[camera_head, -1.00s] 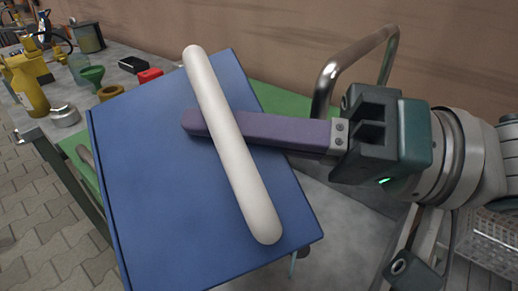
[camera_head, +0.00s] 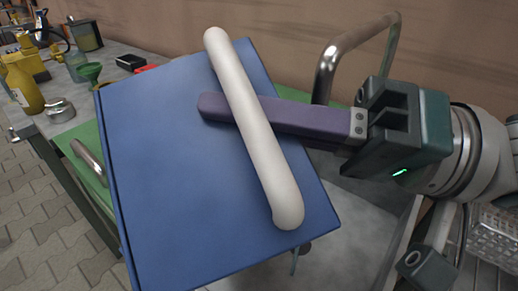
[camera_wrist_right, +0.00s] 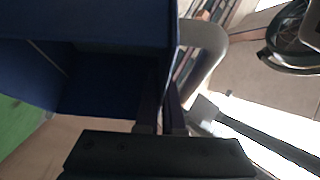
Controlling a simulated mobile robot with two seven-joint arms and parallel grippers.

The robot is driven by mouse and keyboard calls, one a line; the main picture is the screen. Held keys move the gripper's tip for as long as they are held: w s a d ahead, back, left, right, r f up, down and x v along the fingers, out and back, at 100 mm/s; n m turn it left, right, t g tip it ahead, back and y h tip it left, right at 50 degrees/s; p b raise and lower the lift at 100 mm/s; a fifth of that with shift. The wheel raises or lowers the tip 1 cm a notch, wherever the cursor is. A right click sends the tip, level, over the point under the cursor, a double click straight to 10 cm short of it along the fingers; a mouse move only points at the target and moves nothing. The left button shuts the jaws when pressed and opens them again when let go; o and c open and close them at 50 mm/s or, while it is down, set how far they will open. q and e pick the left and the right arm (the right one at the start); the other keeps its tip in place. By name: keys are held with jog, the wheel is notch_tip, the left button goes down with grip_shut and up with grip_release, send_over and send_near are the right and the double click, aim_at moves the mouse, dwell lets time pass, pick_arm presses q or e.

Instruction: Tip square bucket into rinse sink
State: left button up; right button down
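The square bucket (camera_head: 165,170) is blue and tilted, with one broad wall facing the head camera and a thick white handle (camera_head: 241,95) across that wall. My right gripper (camera_head: 215,108) comes in from the right. One purple finger lies along the outside of the wall, passing under the handle. In the right wrist view the bucket's dark inside (camera_wrist_right: 105,80) shows, and the fingers (camera_wrist_right: 164,105) close on its wall near the rim. What the bucket holds is not visible. A grey metal surface (camera_head: 345,225), possibly the sink, shows below; the bucket hides much of it. My left gripper is out of view.
A bent metal pipe (camera_head: 325,75) rises behind the bucket by the brown wall. A grey bench at left carries a yellow bottle (camera_head: 24,90), a green funnel (camera_head: 88,72) and other items. A wire basket (camera_head: 495,235) is at lower right.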

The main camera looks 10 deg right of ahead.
jog(key=shift+d+f+b, duration=0.2)
jog(key=shift+d+b, duration=0.2)
jog(key=shift+b, duration=0.1)
jog(key=shift+d+f+y, duration=0.1)
jog(key=shift+d+y, duration=0.05)
jog(key=shift+y, duration=0.15)
jog(key=shift+d+f+m+b, duration=0.15)
jog(key=shift+d+m+b, duration=0.3)
jog(key=shift+b, duration=0.55)
jog(key=shift+w+d+f+t+y+b, duration=0.1)
jog(key=shift+d+t+y+b, duration=0.2)
jog(key=shift+y+b, duration=0.1)
dwell(0.6)
jog(key=shift+d+f+b, duration=0.15)
jog(key=shift+d+b, duration=0.05)
jog(key=shift+b, duration=0.2)
